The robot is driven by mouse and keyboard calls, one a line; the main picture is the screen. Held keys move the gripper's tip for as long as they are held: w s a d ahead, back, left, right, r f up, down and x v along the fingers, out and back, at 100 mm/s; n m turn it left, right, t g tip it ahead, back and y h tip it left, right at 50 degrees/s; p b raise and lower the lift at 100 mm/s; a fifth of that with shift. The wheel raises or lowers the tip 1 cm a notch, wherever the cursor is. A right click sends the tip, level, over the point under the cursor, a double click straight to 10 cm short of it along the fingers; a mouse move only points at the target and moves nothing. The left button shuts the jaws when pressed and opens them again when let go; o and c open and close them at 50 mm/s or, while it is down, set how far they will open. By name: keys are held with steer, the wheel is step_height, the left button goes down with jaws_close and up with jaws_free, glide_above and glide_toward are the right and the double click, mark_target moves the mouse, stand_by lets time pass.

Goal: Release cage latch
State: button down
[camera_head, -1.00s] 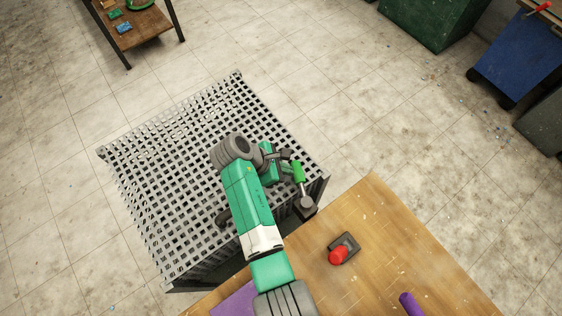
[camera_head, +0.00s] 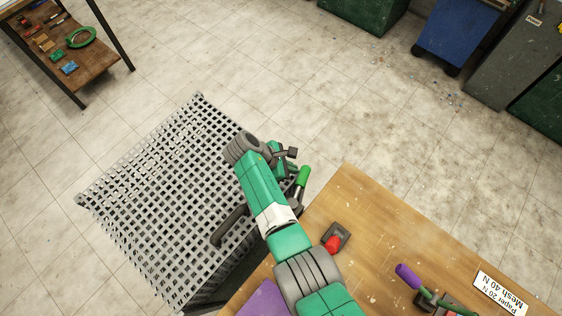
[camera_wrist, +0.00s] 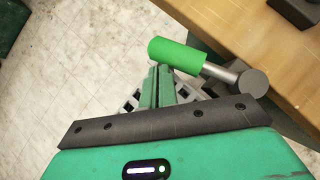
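The cage (camera_head: 165,200) is a grey mesh box beside the wooden table. Its latch (camera_head: 302,178) has a green grip on a metal rod, at the cage edge near the table corner. In the wrist view the green grip (camera_wrist: 175,55) lies across the top of the fingers, its rod running right to a round grey pivot. My gripper (camera_head: 284,166) is beside the latch. In the wrist view its two green fingers (camera_wrist: 160,72) are nearly together, with their tips right at the grip. They are not around it; whether they touch it I cannot tell.
The wooden table (camera_head: 390,230) holds a red button (camera_head: 333,243) on a dark base, a purple-handled tool (camera_head: 408,276) and a label plate (camera_head: 501,291). A shelf (camera_head: 75,60) stands back left and a blue bin (camera_head: 460,35) back right.

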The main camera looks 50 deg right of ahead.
steer(key=shift+s+d+p, duration=0.3)
steer(key=shift+d, duration=0.05)
stand_by(0.5)
steer(key=shift+w+r, duration=0.1)
steer(key=shift+w, duration=0.2)
steer(key=w, duration=0.1)
steer(key=w+a+b, duration=0.1)
steer(key=w+r, duration=0.1)
steer(key=shift+w+a, duration=0.2)
steer(key=shift+w, duration=0.05)
steer(key=w+a+r, duration=0.2)
steer(key=w+r, duration=0.3)
steer(key=r, duration=0.3)
steer(key=shift+w+b, duration=0.15)
steer(key=shift+b, duration=0.3)
